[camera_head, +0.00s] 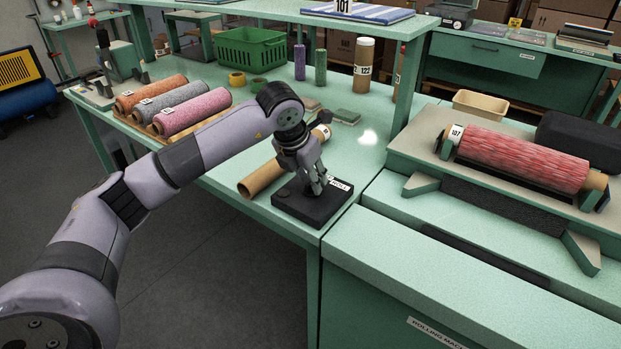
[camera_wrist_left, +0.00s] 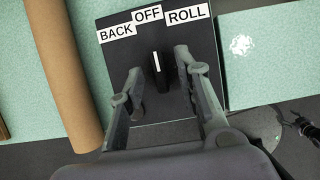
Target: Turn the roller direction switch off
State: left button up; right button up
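The roller direction switch is a black box (camera_head: 300,205) on the front edge of the green table. In the left wrist view its dark face (camera_wrist_left: 118,58) carries white labels: BACK (camera_wrist_left: 116,33), OFF (camera_wrist_left: 148,14) and ROLL (camera_wrist_left: 187,14). A small dark lever with a white line (camera_wrist_left: 157,62) stands on the face, the line pointing roughly up toward OFF. My left gripper (camera_head: 319,187) is right over the box. In the wrist view its fingers (camera_wrist_left: 158,66) are apart, one on each side of the lever, with gaps visible.
A cardboard tube (camera_head: 262,179) lies just left of the box. The rolling machine (camera_head: 450,185) with a red roll (camera_head: 525,160) stands to the right. Several yarn rolls (camera_head: 195,112) and a green crate (camera_head: 250,50) sit farther back on the table.

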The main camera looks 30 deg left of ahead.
pick_arm(q)
jog(key=v, duration=1.1)
jog(key=shift+r, duration=0.15)
jog(key=shift+s, duration=0.15)
